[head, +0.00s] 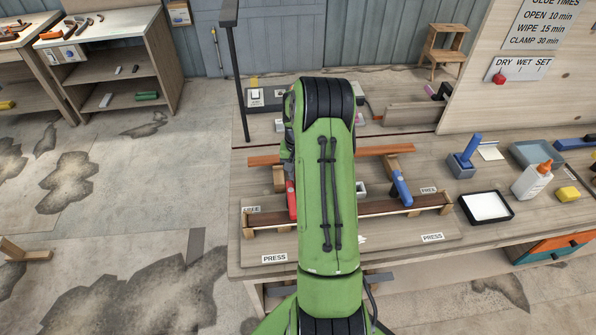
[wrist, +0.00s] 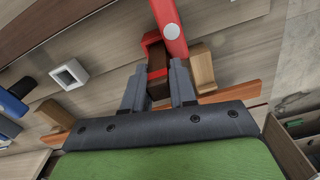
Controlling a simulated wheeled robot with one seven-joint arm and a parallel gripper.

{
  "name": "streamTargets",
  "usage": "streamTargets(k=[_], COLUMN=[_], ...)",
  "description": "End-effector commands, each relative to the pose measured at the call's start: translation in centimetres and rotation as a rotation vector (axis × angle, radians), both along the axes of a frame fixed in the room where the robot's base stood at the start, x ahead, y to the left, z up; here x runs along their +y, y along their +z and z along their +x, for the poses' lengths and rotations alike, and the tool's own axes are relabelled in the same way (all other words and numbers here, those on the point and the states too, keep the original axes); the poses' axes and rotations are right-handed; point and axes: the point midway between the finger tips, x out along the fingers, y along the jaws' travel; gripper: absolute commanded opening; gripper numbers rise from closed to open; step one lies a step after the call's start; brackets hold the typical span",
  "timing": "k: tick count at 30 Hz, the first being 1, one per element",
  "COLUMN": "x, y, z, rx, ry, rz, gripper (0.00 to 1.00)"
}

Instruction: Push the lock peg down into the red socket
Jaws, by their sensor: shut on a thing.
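In the wrist view, my gripper (wrist: 158,80) has its two grey fingers on either side of a small red-and-brown piece (wrist: 157,72) and is shut on it. I cannot tell for certain whether this piece is the lock peg. Just beyond the fingertips are a red block (wrist: 151,42) and a red lever (wrist: 168,25) with a white round dot. The red lever also shows in the head view (head: 291,201), left of my green arm. I cannot make out the red socket's opening. My arm hides the gripper in the head view.
A wooden jig with an orange-brown bar (head: 265,160) and a long dark strip (head: 330,212) lies on the bench. A blue lever (head: 401,188) stands right of my arm. A white square frame (wrist: 69,75) lies left of the gripper. A tray (head: 487,206) and glue bottle (head: 531,182) are farther right.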

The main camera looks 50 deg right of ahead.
Motion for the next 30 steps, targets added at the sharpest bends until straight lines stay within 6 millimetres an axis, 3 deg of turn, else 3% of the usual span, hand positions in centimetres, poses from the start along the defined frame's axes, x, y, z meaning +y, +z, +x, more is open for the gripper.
streamTargets(k=[14,15,20,30], x=[0.0,0.0,0.0,0.0], y=[-1.3,-1.2,-1.2,-1.1], z=[0.0,0.0,0.0,0.0], rx=[0.000,0.000,0.001,-0.001], ry=[0.000,0.000,0.001,0.001], rz=[0.000,0.000,0.001,0.001], gripper=[0.00,0.31,0.55,0.56])
